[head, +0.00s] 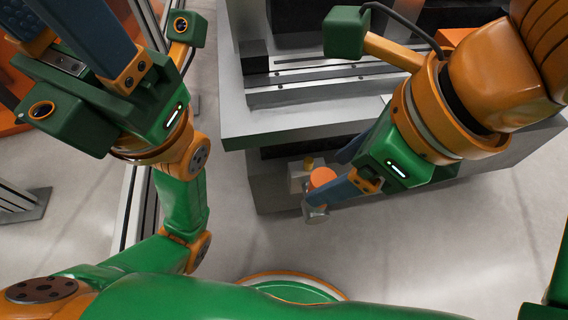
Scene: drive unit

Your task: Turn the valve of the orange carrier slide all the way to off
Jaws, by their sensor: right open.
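The valve shows as an orange round face (322,177) on a small grey block at the front of the drive unit, below its ledge. A silver round piece (316,215) sits just below it. My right gripper (327,176) reaches in from the upper right and is open. One blue finger passes just below the orange face and the other is partly hidden above it. I cannot tell whether either finger touches it. My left gripper (62,35) is at the upper left, away from the valve. Its fingertips are cut off by the frame edge. The valve's handle and markings cannot be made out.
The drive unit's grey ledge (235,125) juts out above the valve, with metal rails (320,88) on top. A dark-grey lower body (270,185) stands behind the valve. A metal post (130,205) stands at the left. The floor in front is clear.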

